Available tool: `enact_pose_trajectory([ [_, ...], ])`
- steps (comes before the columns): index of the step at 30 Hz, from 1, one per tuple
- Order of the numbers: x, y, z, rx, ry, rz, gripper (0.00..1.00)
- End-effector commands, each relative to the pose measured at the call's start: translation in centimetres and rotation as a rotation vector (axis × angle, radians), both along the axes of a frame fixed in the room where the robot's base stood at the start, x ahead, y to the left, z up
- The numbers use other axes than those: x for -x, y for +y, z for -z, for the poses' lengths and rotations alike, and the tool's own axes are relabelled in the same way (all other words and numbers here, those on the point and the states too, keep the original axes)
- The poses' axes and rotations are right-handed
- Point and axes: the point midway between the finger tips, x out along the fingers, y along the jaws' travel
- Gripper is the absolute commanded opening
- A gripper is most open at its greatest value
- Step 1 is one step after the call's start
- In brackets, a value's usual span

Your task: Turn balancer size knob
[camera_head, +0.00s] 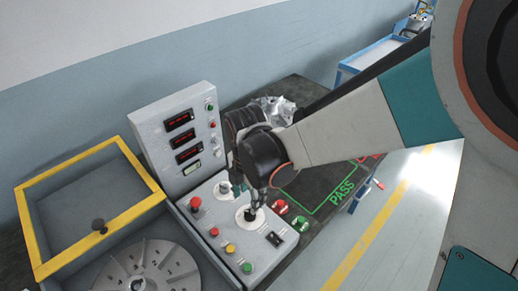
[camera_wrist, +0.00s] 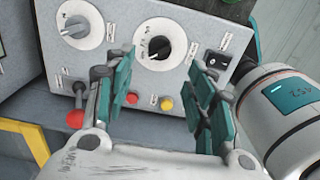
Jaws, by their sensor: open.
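The balancer control box (camera_head: 220,235) has a sloping panel with two round dials. One dial carries a black knob (camera_head: 250,214), which also shows in the wrist view (camera_wrist: 158,46) beyond the gap between my fingers. The other dial carries a grey knob (camera_head: 224,188), at upper left in the wrist view (camera_wrist: 75,27). The labels are too small to read, so I cannot tell which is the size knob. My gripper (camera_wrist: 163,78) is open and empty, pointing at the panel. In the head view my gripper (camera_head: 257,199) partly covers the area around the black knob.
A display box (camera_head: 180,140) stands behind. A yellow-framed guard (camera_head: 90,150) and a finned wheel (camera_head: 145,270) are at left. A green PASS area (camera_head: 342,191) lies right.

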Motion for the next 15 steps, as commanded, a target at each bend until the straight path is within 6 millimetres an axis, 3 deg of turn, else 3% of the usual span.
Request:
enact_pose_trajectory([
  [1, 0.0, 0.0, 1.4, 0.000, 0.000, 0.001, 0.50],
  [6, -0.1, 0.0, 4.2, 0.000, 0.000, 0.001, 0.50],
  [15, -0.1, 0.0, 7.7, 0.000, 0.000, 0.002, 0.50],
])
